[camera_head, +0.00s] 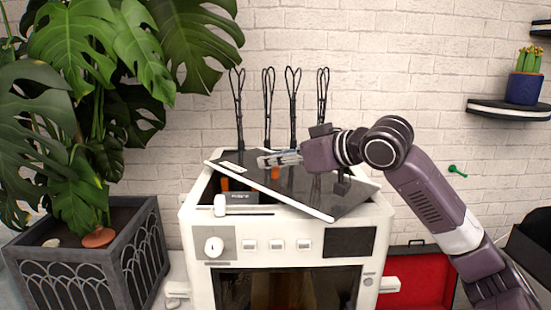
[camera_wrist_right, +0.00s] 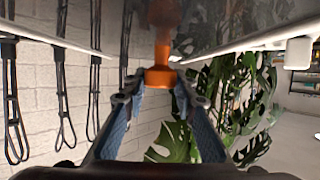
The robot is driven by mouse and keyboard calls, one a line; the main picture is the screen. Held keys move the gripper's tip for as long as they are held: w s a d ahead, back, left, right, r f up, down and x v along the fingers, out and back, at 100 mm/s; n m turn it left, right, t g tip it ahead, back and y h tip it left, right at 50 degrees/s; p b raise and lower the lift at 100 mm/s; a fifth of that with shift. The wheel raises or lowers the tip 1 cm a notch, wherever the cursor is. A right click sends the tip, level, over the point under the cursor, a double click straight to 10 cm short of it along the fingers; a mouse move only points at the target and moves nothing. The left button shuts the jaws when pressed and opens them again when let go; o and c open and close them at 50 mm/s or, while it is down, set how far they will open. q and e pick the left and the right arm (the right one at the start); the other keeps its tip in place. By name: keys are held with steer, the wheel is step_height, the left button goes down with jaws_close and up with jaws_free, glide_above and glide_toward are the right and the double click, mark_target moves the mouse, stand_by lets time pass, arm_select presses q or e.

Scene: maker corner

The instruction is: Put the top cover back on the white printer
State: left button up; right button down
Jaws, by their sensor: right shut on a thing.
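The white printer (camera_head: 199,246) stands in the middle of the head view, its top opening partly exposed at the front left. Its top cover (camera_head: 305,192), a dark glossy panel with a white edge, is over the printer, turned askew and seemingly tilted. I cannot tell whether it touches the printer's rim. My right gripper (camera_head: 270,161) is shut on the cover's orange knob (camera_head: 275,173). In the right wrist view the knob (camera_wrist_right: 160,77) sits between the two fingers, with the glossy cover (camera_wrist_right: 225,30) behind it. My left gripper is not in view.
A large plant in a grey planter (camera_head: 82,268) stands left of the printer. Black looped cables (camera_head: 268,110) rise behind it. A red open case (camera_head: 418,277) lies at the right. A wall shelf (camera_head: 508,108) holds a cactus in a blue pot (camera_head: 523,88).

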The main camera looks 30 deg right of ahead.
steer(key=c, duration=1.6)
jaws_free()
steer(key=shift+r+p, duration=0.6)
steer(key=shift+r, duration=0.2)
steer(key=shift+s+d+f+b, duration=0.15)
steer(key=shift+s+d+b, duration=0.1)
steer(key=shift+s+b, duration=0.5)
steer(key=b+v, duration=0.3)
steer(key=v, duration=0.6)
steer(key=shift+a, duration=0.1)
steer(key=shift+s+r+b, duration=0.35)
steer(key=shift+s+r, duration=0.05)
steer(key=shift+s, duration=0.25)
